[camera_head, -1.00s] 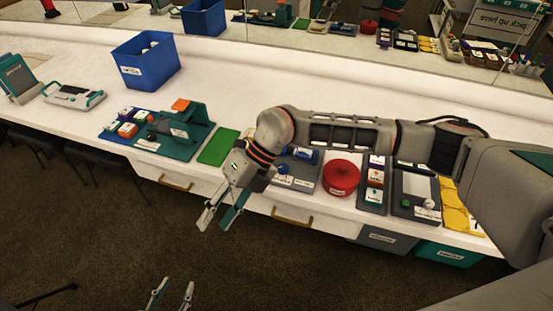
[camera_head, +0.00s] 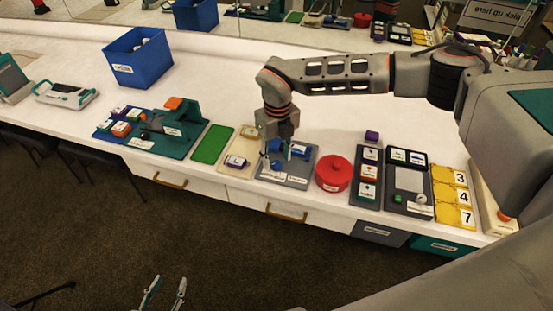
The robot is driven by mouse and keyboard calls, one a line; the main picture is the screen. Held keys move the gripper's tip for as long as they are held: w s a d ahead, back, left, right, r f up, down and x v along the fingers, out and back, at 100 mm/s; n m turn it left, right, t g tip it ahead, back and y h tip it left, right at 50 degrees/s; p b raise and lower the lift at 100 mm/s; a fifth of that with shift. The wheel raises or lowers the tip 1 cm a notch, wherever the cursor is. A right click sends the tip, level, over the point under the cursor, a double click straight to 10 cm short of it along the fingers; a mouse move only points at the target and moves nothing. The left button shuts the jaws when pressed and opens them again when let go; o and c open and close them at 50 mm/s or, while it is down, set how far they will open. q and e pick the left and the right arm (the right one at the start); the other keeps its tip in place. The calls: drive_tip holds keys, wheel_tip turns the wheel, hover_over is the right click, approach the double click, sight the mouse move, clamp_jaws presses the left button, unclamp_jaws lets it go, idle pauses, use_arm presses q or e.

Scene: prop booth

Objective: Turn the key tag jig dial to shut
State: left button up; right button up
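A grey board (camera_head: 298,178) with blue parts (camera_head: 299,150) and small white labels lies on the white counter, below my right gripper. The labels are too small to read, so I cannot tell for sure that it is the key tag jig, or how its dial is set. My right gripper (camera_head: 274,155) points down over the left part of this board; its fingers are small and partly merge with the blue parts, so their opening and any contact are unclear. My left gripper (camera_head: 168,284) is at the bottom edge, open and empty, away from the counter.
A red round container (camera_head: 334,173) stands just right of the board. A beige tray (camera_head: 237,162) and a green mat (camera_head: 212,144) lie left of it, then a teal fixture (camera_head: 182,130). A blue bin (camera_head: 138,62) stands farther back. The counter behind the board is mostly clear.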

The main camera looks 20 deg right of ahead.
drive_tip(key=shift+f, duration=0.85)
clamp_jaws()
